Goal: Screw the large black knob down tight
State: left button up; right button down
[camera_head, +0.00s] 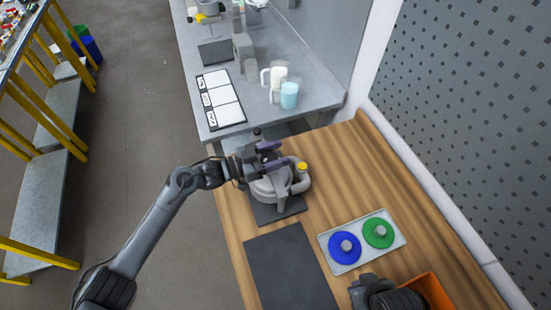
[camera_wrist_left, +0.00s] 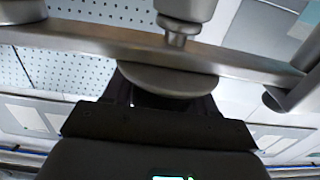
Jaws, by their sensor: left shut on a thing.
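A grey drum-shaped device (camera_head: 268,190) with a yellow-capped spout stands on a dark pad on the wooden bench. My left gripper (camera_head: 269,156) is over its top, its purple fingers closed around a part there. That part seems to be the large black knob, mostly hidden by the fingers in the head view. In the left wrist view a round disc (camera_wrist_left: 168,80) shows at the fingers, below a metal crossbar (camera_wrist_left: 150,44). How tight the knob sits cannot be seen. My right gripper (camera_head: 372,290) is partly in view at the bottom; its fingers are not clear.
A light tray (camera_head: 341,267) with a blue disc (camera_head: 345,248) and a green disc (camera_head: 378,232) lies to the right. A dark mat (camera_head: 290,270) lies in front, and an orange bin (camera_head: 433,290) stands at the lower right. A grey table (camera_head: 270,110) with jugs is behind.

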pick_arm(q)
jog(key=shift+r+g, duration=0.1)
jog(key=shift+g, duration=0.2)
jog(key=o, duration=1)
jog(key=b+v, duration=0.1)
jog(key=v, duration=0.9)
jog(key=shift+s+a, duration=0.2)
jog(key=shift+a, duration=0.15)
